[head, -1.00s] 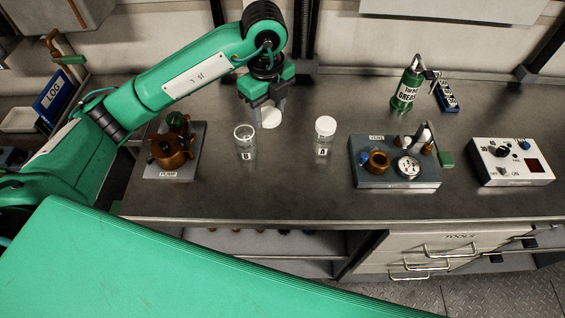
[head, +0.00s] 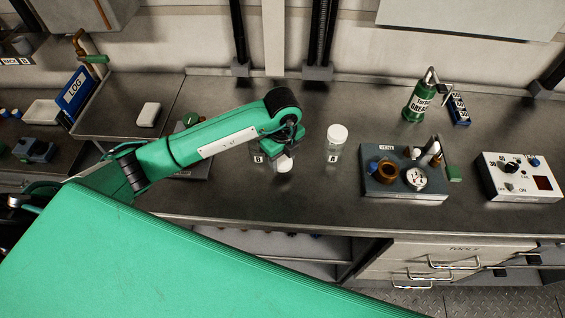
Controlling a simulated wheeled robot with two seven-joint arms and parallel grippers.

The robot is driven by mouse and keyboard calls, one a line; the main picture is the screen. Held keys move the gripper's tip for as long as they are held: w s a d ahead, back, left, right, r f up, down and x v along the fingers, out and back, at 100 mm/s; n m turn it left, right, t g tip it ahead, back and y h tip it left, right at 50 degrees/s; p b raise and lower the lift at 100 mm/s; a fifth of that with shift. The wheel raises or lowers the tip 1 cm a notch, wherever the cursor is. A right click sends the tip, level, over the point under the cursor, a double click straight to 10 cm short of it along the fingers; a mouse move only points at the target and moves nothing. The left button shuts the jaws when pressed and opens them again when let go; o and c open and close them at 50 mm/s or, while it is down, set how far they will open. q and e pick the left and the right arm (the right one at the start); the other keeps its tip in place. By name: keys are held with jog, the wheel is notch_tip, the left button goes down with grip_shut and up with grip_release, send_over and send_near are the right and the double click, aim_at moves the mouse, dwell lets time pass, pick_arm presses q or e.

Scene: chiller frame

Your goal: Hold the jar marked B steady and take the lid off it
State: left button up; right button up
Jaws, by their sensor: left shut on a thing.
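My left gripper (head: 283,158) points down over the bench. It is shut on a white round lid (head: 284,166), which shows below the fingers; I cannot tell whether the lid touches the bench. The clear jar marked B (head: 258,159) stands just left of the gripper. Its label shows, but my arm and gripper hide much of it, including its mouth. The clear jar marked A (head: 335,152) stands upright to the right, with a white lid on top. My right gripper is not in view.
The valve block (head: 375,191) with a gauge stands right of jar A, with a control box (head: 522,182) farther right. A green grease can (head: 417,103) stands behind. My left arm partly covers a grey block at left. Bench front right of the gripper is clear.

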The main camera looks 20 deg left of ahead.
aim_at(282, 161)
pick_arm(q)
notch_tip(282, 161, down, 4)
jog(key=shift+r+p, duration=0.2)
jog(key=shift+p, duration=0.25)
jog(key=shift+f, duration=0.15)
jog(key=shift+f, duration=0.1)
jog(key=shift+f, duration=0.15)
jog(key=o, duration=1.1)
jog(key=shift+r, duration=0.2)
